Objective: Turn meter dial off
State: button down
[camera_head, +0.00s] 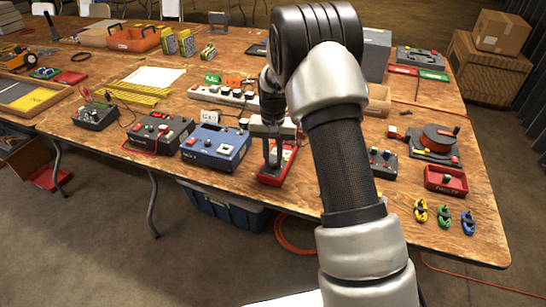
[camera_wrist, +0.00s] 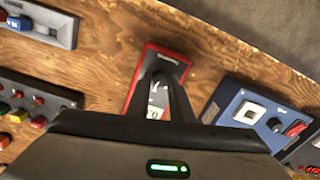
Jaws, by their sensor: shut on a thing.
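The red multimeter (camera_head: 268,179) lies flat on the wooden table near its front edge, right of the blue power supply. It also shows in the wrist view (camera_wrist: 168,56), with a pale and dark face inside a red rim. My gripper (camera_head: 276,162) points down over the meter. In the wrist view, the two dark fingers (camera_wrist: 163,82) converge on the middle of its face and are shut on the meter dial. The fingers hide the dial, so its setting cannot be read.
The blue power supply (camera_head: 216,146) stands close on the left. A white power strip (camera_head: 224,96) lies behind. A small grey box with knobs (camera_head: 383,161) stands to the right. Colored clips (camera_head: 444,216) lie near the front right edge.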

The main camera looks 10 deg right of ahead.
aim_at(273, 164)
jog(key=n+p, duration=0.1)
jog(key=n, duration=0.6)
jog(key=shift+r+p, duration=0.1)
jog(key=shift+p, duration=0.2)
jog(key=n+p, duration=0.1)
jog(key=n, duration=0.3)
jog(key=shift+n, duration=0.4)
jog(key=shift+n+p, duration=0.45)
jog(key=shift+n, duration=1.25)
jog(key=c, duration=1.6)
grip_release()
jog(key=shift+o, duration=0.2)
notch_tip(273, 164, up, 17)
jog(key=p, duration=0.2)
jog(key=shift+r, duration=0.15)
